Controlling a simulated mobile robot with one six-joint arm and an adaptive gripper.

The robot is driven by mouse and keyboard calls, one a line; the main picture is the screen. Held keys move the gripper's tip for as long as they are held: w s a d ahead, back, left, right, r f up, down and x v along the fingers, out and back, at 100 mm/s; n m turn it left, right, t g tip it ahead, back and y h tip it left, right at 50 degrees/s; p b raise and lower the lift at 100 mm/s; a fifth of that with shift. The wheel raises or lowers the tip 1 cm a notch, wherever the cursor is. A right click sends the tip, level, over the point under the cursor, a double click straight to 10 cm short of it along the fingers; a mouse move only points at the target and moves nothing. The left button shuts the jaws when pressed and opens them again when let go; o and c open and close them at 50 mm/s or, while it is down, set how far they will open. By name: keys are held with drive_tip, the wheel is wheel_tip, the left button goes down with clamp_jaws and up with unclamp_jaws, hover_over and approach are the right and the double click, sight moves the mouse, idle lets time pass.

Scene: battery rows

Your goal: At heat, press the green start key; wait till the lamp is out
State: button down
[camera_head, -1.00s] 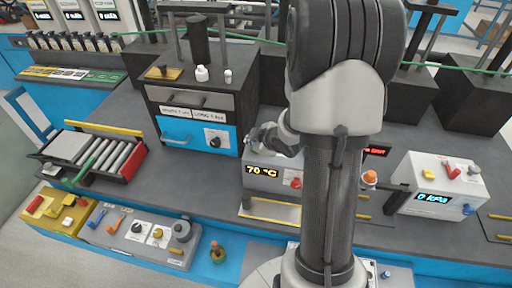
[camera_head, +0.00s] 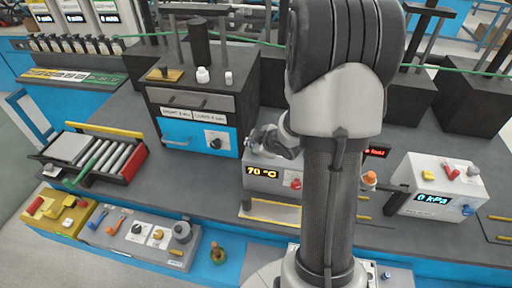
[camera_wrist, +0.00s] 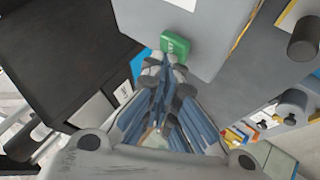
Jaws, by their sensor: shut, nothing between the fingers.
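The green key (camera_wrist: 175,45) shows in the wrist view on a light grey box (camera_wrist: 215,30), with blurred pale lettering on it. My gripper (camera_wrist: 163,62) is shut and empty, its fingertips right at the key's lower left edge. I cannot tell whether they touch it. In the head view my gripper (camera_head: 262,142) is at the top of the grey box (camera_head: 285,183) whose display (camera_head: 262,172) reads 70 °C; the green key is hidden there. I cannot make out a lamp.
A black oven-like cabinet (camera_head: 235,75) with a blue drawer stands left of my gripper. A red knob (camera_head: 296,184) is on the display box. A white box (camera_head: 436,187) reading 0 kPa is at the right. My arm hides the middle of the bench.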

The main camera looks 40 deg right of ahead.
drive_tip(key=shift+f, duration=0.55)
drive_tip(key=shift+w+d+r+p, duration=0.4)
drive_tip(key=shift+r+p, duration=0.15)
drive_tip(key=shift+p, duration=0.25)
drive_tip(key=shift+r, duration=0.2)
wheel_tip(320, 180, up, 5)
drive_tip(key=p, duration=0.5)
drive_tip(key=shift+s+f, duration=0.1)
